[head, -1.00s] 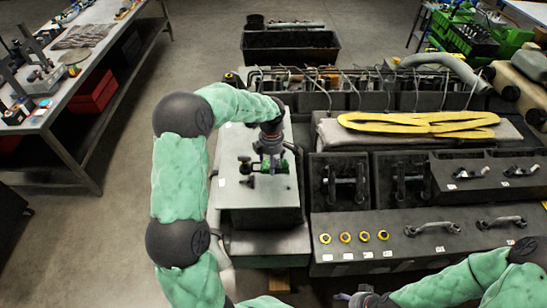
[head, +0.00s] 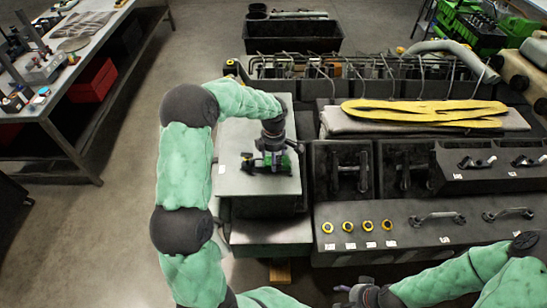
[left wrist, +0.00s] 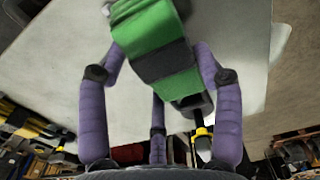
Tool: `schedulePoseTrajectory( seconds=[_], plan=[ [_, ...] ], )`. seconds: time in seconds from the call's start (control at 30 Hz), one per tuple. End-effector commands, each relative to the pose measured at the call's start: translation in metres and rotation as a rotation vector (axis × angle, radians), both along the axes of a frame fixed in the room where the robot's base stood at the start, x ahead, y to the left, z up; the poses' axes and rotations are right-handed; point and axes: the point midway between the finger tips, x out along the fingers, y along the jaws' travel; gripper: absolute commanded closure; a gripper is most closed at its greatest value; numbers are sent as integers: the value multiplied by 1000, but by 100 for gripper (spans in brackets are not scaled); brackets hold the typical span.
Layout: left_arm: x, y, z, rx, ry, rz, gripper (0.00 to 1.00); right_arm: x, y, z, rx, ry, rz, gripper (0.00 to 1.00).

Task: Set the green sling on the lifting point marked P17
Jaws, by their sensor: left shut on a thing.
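My left gripper (head: 271,158) is over the flat grey top of a box-shaped block (head: 240,182). Its purple fingers are shut on the green sling (left wrist: 160,52), which shows as a folded green band between them in the left wrist view. The sling also shows as a small green patch in the head view (head: 284,161). I cannot tell whether it touches the block. A small dark fitting (head: 247,160) shows just left of the gripper. A white tag (head: 222,169) is on the block's left edge; its text is too small to read, and I cannot make out P17. My right gripper (head: 352,292) is low at the bottom edge, its fingers unclear.
Right of the block, a dark engine body carries yellow rings (head: 347,227), tagged handles (head: 435,218) and thin pipes. Yellow slings (head: 425,113) lie on a grey pad. A workbench (head: 70,85) with red bins stands at left, with open floor between.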

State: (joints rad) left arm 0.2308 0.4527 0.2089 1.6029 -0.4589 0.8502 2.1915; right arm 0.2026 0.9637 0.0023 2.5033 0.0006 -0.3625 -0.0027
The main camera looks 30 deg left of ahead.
Motion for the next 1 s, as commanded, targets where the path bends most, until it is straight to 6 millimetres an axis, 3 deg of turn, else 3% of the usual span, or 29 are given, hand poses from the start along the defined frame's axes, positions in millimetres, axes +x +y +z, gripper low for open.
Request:
schedulePoseTrajectory(
  seconds=[1.0],
  plan=[
    [2,-2,1,1,-3,1,80,0,0,-13,0,0,0,33]
  ],
)
